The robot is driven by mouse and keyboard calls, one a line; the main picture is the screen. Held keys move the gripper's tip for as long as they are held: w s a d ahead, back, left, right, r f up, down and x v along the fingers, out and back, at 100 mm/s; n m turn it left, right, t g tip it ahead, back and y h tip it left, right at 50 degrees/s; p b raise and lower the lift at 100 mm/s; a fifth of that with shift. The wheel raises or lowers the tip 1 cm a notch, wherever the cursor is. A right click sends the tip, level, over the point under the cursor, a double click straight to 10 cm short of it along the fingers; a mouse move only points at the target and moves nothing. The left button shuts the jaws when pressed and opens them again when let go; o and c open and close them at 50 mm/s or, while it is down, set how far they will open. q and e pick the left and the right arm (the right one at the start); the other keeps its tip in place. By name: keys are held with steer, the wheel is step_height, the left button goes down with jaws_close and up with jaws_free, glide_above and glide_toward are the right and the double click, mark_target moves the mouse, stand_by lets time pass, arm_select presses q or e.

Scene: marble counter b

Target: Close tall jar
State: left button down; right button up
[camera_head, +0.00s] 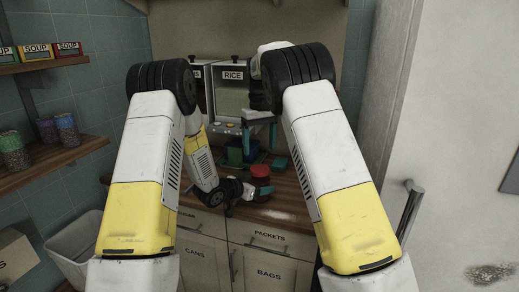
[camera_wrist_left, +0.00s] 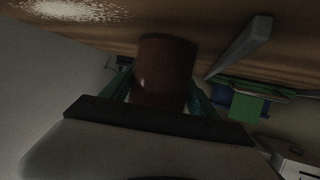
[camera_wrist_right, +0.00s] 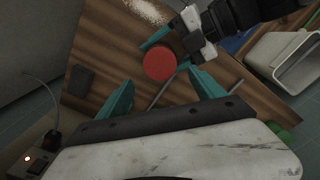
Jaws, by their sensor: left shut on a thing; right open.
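The tall jar shows as a brown cylinder (camera_wrist_left: 163,70) between my left gripper's teal fingers (camera_wrist_left: 158,92) in the left wrist view. In the head view my left gripper (camera_head: 245,195) is low over the wooden counter, shut on the jar's side. A round red top (camera_head: 260,170) shows above it, and from above in the right wrist view (camera_wrist_right: 160,62). I cannot tell whether this red piece is seated on the jar. My right gripper (camera_head: 260,136) is open and empty, higher up. In the right wrist view its fingers (camera_wrist_right: 162,92) are apart, with the red top just beyond them.
A RICE dispenser (camera_head: 232,88) stands at the back. A blue and green container (camera_head: 240,151) and a flat green item (camera_head: 279,163) are behind the jar. Shelves with soup boxes (camera_head: 35,52) and jars (camera_head: 66,130) are at left. A white powder patch (camera_head: 283,215) lies near the counter's front.

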mark_target(259, 168)
steer(key=shift+f, duration=4.05)
steer(key=c, duration=1.3)
steer(key=o, duration=1.6)
steer(key=shift+o, duration=0.2)
step_height(259, 168, up, 12)
